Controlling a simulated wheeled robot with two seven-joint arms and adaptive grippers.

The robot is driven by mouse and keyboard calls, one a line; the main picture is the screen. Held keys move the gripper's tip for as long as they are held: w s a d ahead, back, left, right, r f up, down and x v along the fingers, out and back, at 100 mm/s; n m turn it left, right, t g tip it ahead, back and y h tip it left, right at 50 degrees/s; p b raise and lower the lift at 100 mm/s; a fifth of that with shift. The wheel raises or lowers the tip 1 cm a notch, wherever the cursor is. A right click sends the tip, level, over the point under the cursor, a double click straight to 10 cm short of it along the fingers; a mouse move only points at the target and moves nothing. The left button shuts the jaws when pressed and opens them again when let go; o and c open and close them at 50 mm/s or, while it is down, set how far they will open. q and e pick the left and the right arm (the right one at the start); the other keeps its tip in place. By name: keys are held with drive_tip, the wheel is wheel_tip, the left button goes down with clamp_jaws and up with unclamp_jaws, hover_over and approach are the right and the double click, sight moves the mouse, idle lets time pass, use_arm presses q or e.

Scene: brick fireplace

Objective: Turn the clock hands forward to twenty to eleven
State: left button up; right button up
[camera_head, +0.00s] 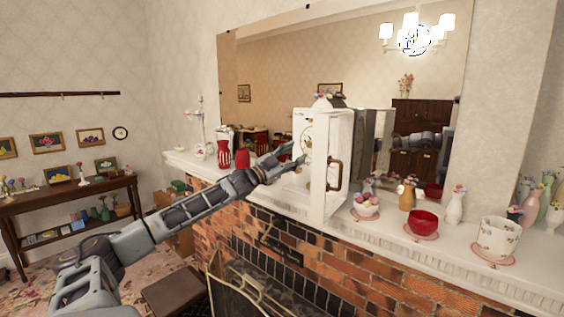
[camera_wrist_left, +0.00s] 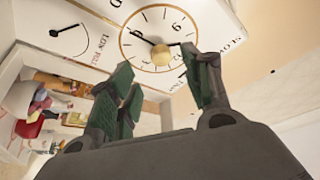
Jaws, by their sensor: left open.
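The white clock (camera_head: 307,178) stands on the mantel, its face turned left toward my left gripper (camera_head: 290,160), which is open close in front of it. In the left wrist view the clock face (camera_wrist_left: 128,22) shows a gold ring, black numerals and a round brass hub (camera_wrist_left: 161,56). One dark hand runs from the hub toward the upper left; a short dark piece shows at the hub's upper right. The fingers of my left gripper (camera_wrist_left: 157,60) stand apart on either side of the hub, with nothing held. Whether they touch a hand is unclear. My right gripper is out of view.
The clock has a brass side handle (camera_head: 334,174). A red bowl (camera_head: 422,223), a white pot (camera_head: 499,237) and several vases stand to its right on the mantel (camera_head: 455,262). A red-and-white vase (camera_head: 224,150) stands to its left. A large mirror (camera_head: 283,62) hangs behind.

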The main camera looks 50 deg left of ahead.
use_arm(q)
drive_tip(key=shift+v, duration=2.45)
drive_tip(key=shift+a, duration=0.1)
